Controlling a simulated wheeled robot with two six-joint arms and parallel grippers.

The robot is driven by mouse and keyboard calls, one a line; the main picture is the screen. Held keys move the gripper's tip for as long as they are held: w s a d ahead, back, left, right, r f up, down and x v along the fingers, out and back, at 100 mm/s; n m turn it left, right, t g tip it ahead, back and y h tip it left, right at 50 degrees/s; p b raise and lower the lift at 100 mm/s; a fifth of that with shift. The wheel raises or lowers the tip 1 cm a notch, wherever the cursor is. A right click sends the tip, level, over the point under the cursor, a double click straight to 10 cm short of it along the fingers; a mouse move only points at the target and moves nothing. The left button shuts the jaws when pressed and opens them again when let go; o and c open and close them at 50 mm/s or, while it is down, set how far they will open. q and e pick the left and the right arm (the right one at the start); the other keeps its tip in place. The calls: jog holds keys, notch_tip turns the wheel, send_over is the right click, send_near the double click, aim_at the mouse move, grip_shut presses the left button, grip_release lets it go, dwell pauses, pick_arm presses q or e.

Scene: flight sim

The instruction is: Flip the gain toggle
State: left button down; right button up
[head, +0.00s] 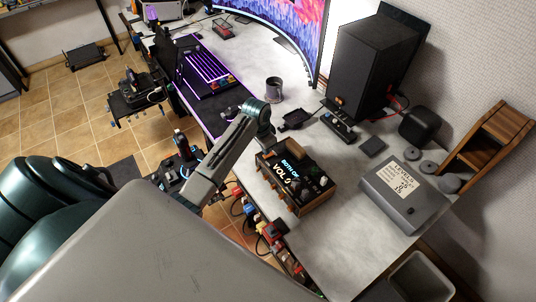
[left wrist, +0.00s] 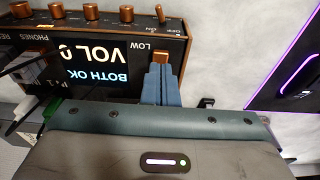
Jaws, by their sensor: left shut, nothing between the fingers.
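The amplifier box (head: 296,178) stands on the desk, black with wooden sides and a lit display that reads "VOL 0" and "BOTH OK". In the left wrist view the box (left wrist: 140,47) appears upside down, with a copper-coloured gain toggle (left wrist: 162,56) beside the label "LOW". My left gripper (left wrist: 161,68) is shut and empty, its blue fingertips right at the toggle. I cannot tell whether they touch it. In the head view my left arm reaches over the desk to the box, and its fingertips are not clear. My right gripper is not in view.
Another small switch (left wrist: 161,14) marked ON and OFF sits on the box's edge near several copper knobs. A grey case (head: 405,205) with a "LEVELS" note lies to the right. A mug (head: 274,89), a purple-lit keyboard (head: 207,70) and a black speaker (head: 372,65) stand farther back.

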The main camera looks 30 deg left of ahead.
aim_at(265, 156)
pick_arm(q)
jog(key=shift+f+b, duration=0.4)
jog(key=shift+f, duration=0.55)
dwell(0.4)
jog(key=shift+r, duration=0.15)
notch_tip(265, 156, up, 5)
jog(key=p, duration=0.5)
jog(key=shift+r, duration=0.85)
